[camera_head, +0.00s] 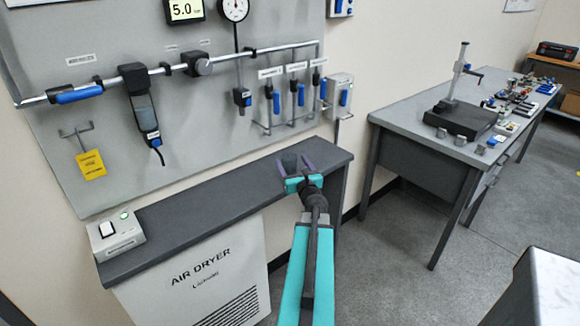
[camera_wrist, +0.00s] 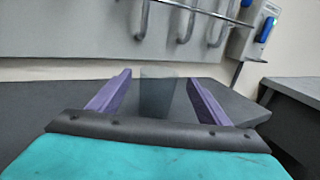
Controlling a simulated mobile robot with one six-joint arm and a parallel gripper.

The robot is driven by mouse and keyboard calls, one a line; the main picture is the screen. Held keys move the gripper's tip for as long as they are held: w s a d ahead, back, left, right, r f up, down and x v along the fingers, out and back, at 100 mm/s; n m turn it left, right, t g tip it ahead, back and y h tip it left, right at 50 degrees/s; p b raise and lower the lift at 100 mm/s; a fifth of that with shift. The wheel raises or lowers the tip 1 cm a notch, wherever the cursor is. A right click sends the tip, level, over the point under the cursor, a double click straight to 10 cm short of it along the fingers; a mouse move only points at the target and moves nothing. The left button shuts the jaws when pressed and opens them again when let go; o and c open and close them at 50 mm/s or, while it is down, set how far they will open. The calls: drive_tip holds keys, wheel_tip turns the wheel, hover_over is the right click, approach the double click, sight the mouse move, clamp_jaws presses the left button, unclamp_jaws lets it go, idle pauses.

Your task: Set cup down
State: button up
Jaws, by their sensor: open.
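A dark grey cup (camera_head: 289,163) stands upright on the dark grey bench top (camera_head: 215,196) near its right end. In the wrist view the cup (camera_wrist: 158,96) is between the two purple fingers, with a gap on each side. My gripper (camera_head: 296,167) is open around the cup, and its fingers do not appear to touch it. It also shows in the wrist view (camera_wrist: 157,92). The cup's base seems to be on the bench top, but its lower edge is hard to see against the dark surface.
A wall panel (camera_head: 190,110) with pipes and valves rises behind the bench. A small switch box (camera_head: 115,235) sits at the bench's left end. The bench middle is clear. A second table (camera_head: 400,112) with a gauge stand (camera_head: 460,118) is to the right.

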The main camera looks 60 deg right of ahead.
sight(289, 155)
drive_tip(key=shift+p+x, duration=0.55)
drive_tip(key=shift+x, duration=1.3)
drive_tip(key=shift+c, duration=0.3)
drive_tip(key=c, duration=1.2)
drive_tip(key=shift+r, duration=0.1)
drive_tip(key=shift+r, duration=0.8)
drive_tip(key=s+a+r, duration=0.1)
drive_tip(key=s, duration=0.1)
drive_tip(key=s+a, duration=0.2)
drive_tip(key=s+a+r, duration=0.1)
drive_tip(key=s+a, duration=0.1)
drive_tip(key=shift+a+r, duration=0.25)
drive_tip(key=shift+r, duration=0.05)
drive_tip(key=p, duration=0.3)
drive_tip(key=shift+s+a+p, duration=0.25)
drive_tip(key=shift+s+p, duration=0.05)
drive_tip(key=shift+p, duration=0.1)
